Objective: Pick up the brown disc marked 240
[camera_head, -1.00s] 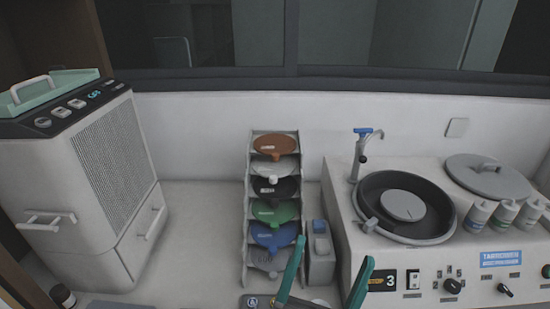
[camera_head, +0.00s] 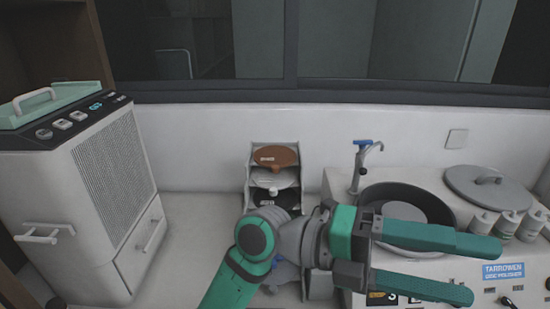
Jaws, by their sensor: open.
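The brown disc (camera_head: 276,157) lies in the top slot of a grey tiered rack (camera_head: 248,170) against the back wall. A small pale label shows on it, too small to read. A white disc (camera_head: 274,180) and a black disc (camera_head: 272,197) sit in the slots below; my arm hides the lower slots. My gripper (camera_head: 485,270) is open and empty, its green fingers pointing right in front of the polisher. It is to the right of the brown disc and nearer the camera, apart from it.
A polisher with a dark round bowl (camera_head: 440,205), a blue-handled tap (camera_head: 362,160), a grey lid (camera_head: 487,180) and several bottles (camera_head: 503,226) stands at right. A white machine (camera_head: 85,190) stands at left. The counter (camera_head: 190,225) between machine and rack is clear.

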